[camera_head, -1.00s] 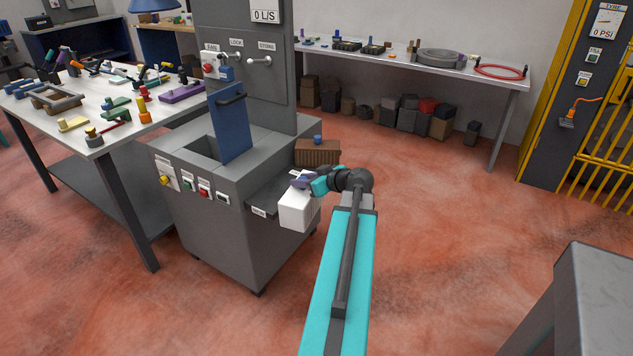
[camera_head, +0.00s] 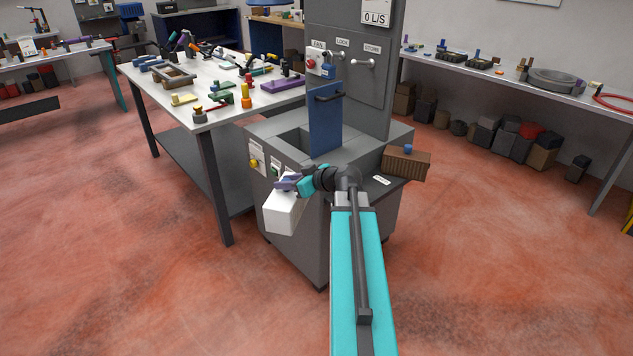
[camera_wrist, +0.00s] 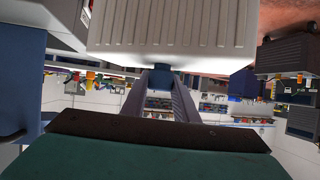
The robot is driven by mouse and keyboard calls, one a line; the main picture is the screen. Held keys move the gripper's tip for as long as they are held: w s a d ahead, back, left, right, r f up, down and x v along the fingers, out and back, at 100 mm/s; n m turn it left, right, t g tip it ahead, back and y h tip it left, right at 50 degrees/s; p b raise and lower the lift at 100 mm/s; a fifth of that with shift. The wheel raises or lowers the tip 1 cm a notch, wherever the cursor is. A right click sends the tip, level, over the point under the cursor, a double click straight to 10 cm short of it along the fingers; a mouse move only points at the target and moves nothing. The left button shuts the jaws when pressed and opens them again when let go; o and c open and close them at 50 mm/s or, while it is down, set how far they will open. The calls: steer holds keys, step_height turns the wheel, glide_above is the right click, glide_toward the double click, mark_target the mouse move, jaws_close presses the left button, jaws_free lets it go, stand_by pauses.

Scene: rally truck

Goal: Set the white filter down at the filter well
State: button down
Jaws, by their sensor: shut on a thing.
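The white filter (camera_head: 285,212) is a pale block held in front of the grey machine cabinet, in the air above the floor. My gripper (camera_head: 288,184) is shut on it. In the wrist view the ribbed white filter (camera_wrist: 172,28) fills the top middle, and my gripper (camera_wrist: 160,82) grips its blue knob. The filter well is the dark square opening (camera_head: 293,142) in the cabinet top, beside an upright blue lid (camera_head: 325,124). My arm hides part of the cabinet front.
A brown ribbed block (camera_head: 407,164) with a blue knob sits on the cabinet's right side shelf. A white workbench (camera_head: 215,112) with several tools stands left of the cabinet. Another bench (camera_head: 500,72) runs along the back right. Red floor is open in front.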

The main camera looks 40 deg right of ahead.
steer(key=w+a+r+n+y, duration=0.1)
steer(key=w+a, duration=0.2)
steer(key=a, duration=0.7)
steer(key=w+a+r+g+y, duration=0.1)
steer(key=w+a, duration=0.3)
steer(key=a, duration=0.7)
steer(key=w+a+r+n, duration=0.1)
steer(key=w+a, duration=0.2)
steer(key=a, duration=0.7)
steer(key=w+a+r+m+t+h, duration=0.1)
steer(key=a+r+m+h, duration=0.3)
steer(key=r, duration=0.1)
steer(key=shift+w, duration=0.4)
